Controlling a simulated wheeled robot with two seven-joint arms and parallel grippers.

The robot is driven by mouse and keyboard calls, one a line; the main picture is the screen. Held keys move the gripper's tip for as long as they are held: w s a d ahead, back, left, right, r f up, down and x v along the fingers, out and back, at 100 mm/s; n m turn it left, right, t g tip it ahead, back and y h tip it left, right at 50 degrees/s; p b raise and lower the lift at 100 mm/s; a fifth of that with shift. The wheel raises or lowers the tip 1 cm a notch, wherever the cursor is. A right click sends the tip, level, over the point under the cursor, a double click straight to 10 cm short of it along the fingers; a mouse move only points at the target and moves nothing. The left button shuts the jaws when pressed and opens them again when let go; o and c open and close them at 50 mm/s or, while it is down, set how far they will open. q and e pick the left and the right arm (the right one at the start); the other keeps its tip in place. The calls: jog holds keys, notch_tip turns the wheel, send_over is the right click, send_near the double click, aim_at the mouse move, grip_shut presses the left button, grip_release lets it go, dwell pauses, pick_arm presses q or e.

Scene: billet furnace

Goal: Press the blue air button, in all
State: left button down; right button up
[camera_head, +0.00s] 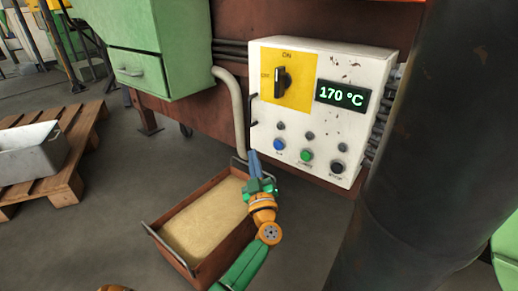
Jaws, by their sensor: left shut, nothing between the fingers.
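The blue air button (278,144) is at the lower left of the white control panel (345,65). To its right are a green button (306,155) and a black button (337,167). A small dark lamp sits above each button. My left gripper (254,156) is shut and empty, with its blue fingertips just left of and slightly below the blue button in the picture. A gap shows between the fingertips and the button; the depth between them is hard to tell. My right gripper is not in view.
The panel has a rotary switch (281,82) and a display (341,95) reading 170 °C. A sand-filled tray (161,236) lies below my left gripper. A grey hose (238,110) runs beside the panel. A dark pillar (430,150) stands right; a pallet (70,170) stands left.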

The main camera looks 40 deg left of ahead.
aim_at(278, 145)
pick_arm(q)
jog(key=shift+w, duration=0.1)
jog(key=shift+w+d+b, duration=0.45)
jog(key=shift+w+b, duration=0.1)
jog(key=shift+w, duration=0.3)
jog(key=shift+w+d+b, duration=0.5)
jog(key=shift+w+b, duration=0.05)
jog(key=shift+w, duration=0.3)
jog(key=shift+w+d+b, duration=0.45)
jog(key=shift+w+b, duration=0.1)
jog(key=shift+w, duration=0.3)
jog(key=shift+w, duration=0.3)
jog(key=shift+s+d+p, duration=0.25)
jog(key=shift+s+p, duration=0.55)
